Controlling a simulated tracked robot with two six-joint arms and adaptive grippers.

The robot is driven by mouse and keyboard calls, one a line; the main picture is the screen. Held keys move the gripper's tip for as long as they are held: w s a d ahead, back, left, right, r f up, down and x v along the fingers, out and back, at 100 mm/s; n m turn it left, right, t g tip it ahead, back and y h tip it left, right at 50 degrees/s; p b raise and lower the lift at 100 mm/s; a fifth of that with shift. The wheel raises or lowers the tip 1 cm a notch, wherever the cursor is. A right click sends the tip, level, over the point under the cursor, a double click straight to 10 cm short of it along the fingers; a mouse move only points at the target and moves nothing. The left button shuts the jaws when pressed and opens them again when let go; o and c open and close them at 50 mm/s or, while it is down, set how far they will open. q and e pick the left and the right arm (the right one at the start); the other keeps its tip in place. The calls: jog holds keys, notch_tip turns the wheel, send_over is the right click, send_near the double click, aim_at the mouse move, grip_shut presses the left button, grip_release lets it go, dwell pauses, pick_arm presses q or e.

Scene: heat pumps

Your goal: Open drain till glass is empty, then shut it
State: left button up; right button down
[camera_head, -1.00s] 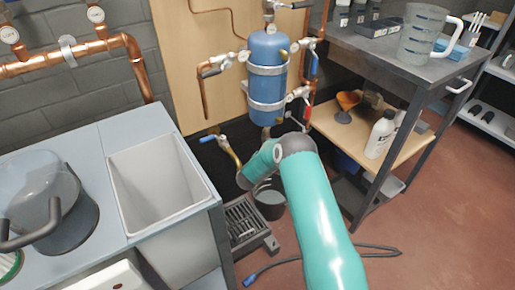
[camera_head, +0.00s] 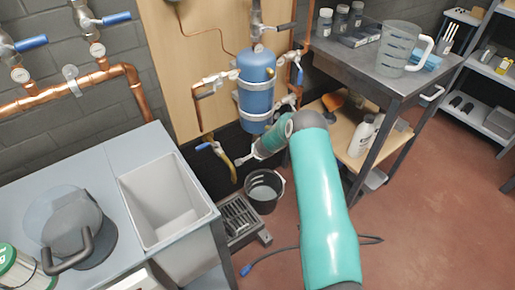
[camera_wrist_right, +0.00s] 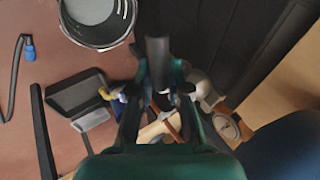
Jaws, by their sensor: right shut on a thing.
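The blue tank (camera_head: 256,82) hangs on the wooden panel. A pipe valve with a blue lever (camera_head: 205,146) is below it at left, with a yellowish hose (camera_head: 230,166) curving down beside a black bucket (camera_head: 264,203). The bucket holds pale liquid and also shows in the right wrist view (camera_wrist_right: 97,38). My right gripper (camera_head: 244,160) is below the tank, above the bucket's rim and close to the hose. In the wrist view it is shut on a dark grey rod-like part (camera_wrist_right: 157,58); I cannot tell what this belongs to. I cannot clearly pick out a sight glass.
A floor grate (camera_head: 240,220) lies beside the bucket. A metal workbench (camera_head: 372,75) at right carries a clear measuring jug (camera_head: 399,50). A cable (camera_head: 285,252) lies on the otherwise open red floor.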

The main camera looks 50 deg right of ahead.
pick_arm(q)
jog(key=shift+r+p, duration=0.8)
jog(key=shift+r, duration=0.4)
pick_arm(e)
jog(key=shift+s+d+r+y, duration=0.15)
jog(key=shift+s+d+y, duration=0.05)
jog(key=shift+y, duration=0.3)
jog(key=shift+m, duration=0.3)
jog(key=c, duration=1.4)
grip_release()
jog(key=shift+a, duration=0.1)
jog(key=shift+r, duration=0.15)
jog(key=v, duration=1.1)
jog(key=shift+s+a+r, duration=0.1)
jog(key=shift+s+r, duration=0.05)
jog(key=shift+s, duration=0.15)
